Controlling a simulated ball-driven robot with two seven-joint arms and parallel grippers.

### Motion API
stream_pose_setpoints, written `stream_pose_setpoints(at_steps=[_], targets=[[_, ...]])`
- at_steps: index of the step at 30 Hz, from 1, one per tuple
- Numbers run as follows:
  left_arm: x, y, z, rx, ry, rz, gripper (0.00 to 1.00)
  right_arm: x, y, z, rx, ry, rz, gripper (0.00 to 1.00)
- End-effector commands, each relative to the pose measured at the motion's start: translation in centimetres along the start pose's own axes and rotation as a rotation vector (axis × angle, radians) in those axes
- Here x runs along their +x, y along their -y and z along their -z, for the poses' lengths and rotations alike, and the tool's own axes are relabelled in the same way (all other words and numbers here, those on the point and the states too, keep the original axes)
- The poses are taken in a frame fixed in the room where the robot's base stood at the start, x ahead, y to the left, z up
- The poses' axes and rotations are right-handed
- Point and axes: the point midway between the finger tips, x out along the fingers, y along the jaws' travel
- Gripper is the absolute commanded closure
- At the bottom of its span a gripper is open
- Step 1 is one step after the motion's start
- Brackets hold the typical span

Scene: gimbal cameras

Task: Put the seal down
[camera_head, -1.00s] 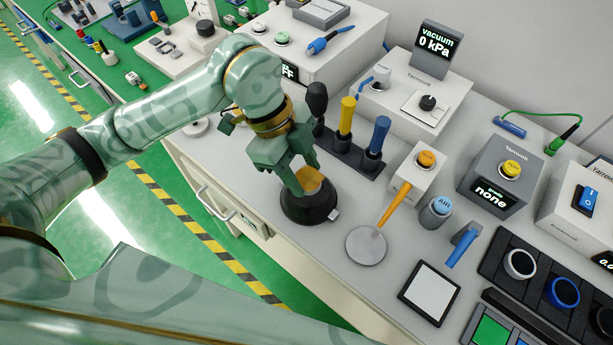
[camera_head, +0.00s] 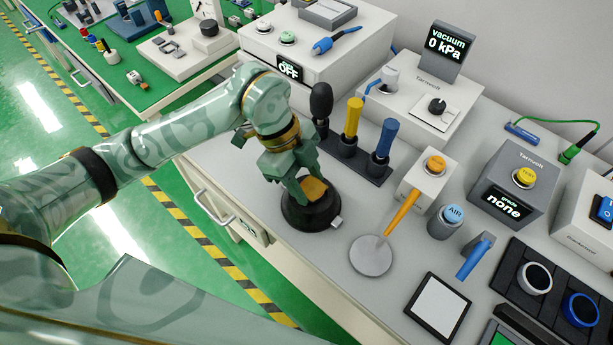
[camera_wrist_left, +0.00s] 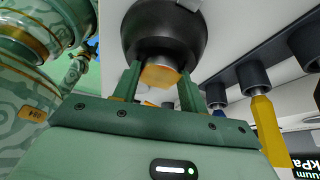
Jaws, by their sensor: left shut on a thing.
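My left gripper (camera_head: 308,182) is over the bench and shut on an orange block (camera_head: 315,188). The block sits at the top of a round black piece (camera_head: 311,214) with a small grey stub on its side. In the left wrist view, the orange block (camera_wrist_left: 160,76) is between the two fingers, with the black piece (camera_wrist_left: 165,30) just beyond it. The black piece appears to rest on the bench; its underside is hidden. I cannot tell whether block and black piece are one part, or which thing is the seal. My right gripper is not in view.
A rack (camera_head: 352,161) with black, yellow and blue handles stands close behind. A grey disc (camera_head: 370,256) with an orange lever is to the right. A framed white pad (camera_head: 438,306) and a black tray (camera_head: 543,252) with rings lie further right. The bench's front edge is close.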

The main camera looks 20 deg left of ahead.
Motion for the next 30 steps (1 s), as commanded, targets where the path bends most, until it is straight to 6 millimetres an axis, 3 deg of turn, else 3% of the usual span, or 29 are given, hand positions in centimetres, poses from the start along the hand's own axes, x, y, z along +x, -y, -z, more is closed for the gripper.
stream_pose_setpoints(at_steps=[9,10,12,26,30], targets=[[0.7,0.0,-0.3,0.000,0.001,-0.001,0.92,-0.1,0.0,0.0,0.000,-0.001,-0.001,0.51],[0.8,-0.1,-0.4,-0.001,0.002,-0.003,0.52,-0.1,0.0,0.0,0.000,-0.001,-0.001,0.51],[0.8,-0.1,-0.4,-0.002,0.002,-0.005,0.36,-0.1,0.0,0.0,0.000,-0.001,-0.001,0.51],[1.1,-0.4,-0.5,-0.006,0.002,-0.018,0.36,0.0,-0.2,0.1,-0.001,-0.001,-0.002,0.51],[0.2,-0.4,0.0,-0.004,0.001,-0.017,0.36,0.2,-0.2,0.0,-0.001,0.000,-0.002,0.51]])
